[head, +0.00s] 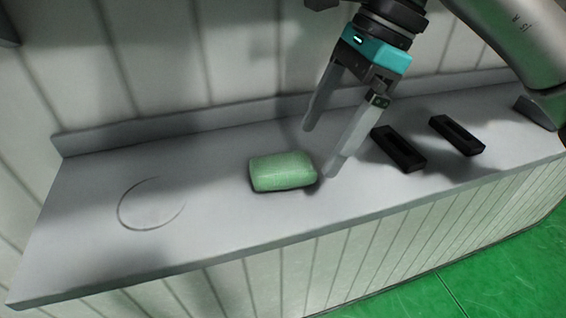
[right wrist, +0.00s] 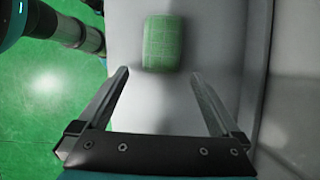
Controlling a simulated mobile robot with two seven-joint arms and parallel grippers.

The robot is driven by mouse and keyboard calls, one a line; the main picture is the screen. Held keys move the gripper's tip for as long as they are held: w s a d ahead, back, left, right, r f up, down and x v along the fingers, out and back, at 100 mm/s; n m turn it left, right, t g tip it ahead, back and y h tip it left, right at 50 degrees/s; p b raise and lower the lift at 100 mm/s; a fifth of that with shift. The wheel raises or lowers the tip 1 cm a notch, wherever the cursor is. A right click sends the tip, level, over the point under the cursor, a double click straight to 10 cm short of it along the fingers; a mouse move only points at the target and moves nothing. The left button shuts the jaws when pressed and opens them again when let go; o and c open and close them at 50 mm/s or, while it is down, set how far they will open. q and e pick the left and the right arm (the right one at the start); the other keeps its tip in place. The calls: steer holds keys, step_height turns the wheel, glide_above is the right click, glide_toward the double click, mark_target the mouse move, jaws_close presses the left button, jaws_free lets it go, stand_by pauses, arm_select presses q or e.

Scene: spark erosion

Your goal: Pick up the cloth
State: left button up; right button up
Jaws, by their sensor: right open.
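The cloth (head: 283,171) is a light green, folded or rolled bundle lying on the grey shelf (head: 220,215), near its middle. My right gripper (head: 319,150) is open and empty just to the right of the cloth in the head view, with its fingers pointing down toward the shelf. In the right wrist view the cloth (right wrist: 163,43) lies ahead of the fingertips, roughly centred between the two fingers (right wrist: 160,72). The cloth is apart from the fingers there. My left gripper is not in view.
Two black slotted blocks (head: 398,148) (head: 457,135) lie on the shelf right of the gripper. A thin ring mark (head: 152,203) is on the left part, which is otherwise clear. A raised lip and panelled wall (head: 170,60) stand behind. The green floor (head: 480,278) lies below.

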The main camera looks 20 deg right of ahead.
mark_target(287, 162)
steer(key=a, duration=0.3)
steer(key=shift+w+a+r+p, duration=0.1)
steer(key=shift+a+p, duration=0.05)
steer(key=shift+p, duration=0.2)
steer(key=shift+d+x, duration=0.2)
steer(key=shift+x, duration=1.35)
steer(key=c, duration=1.3)
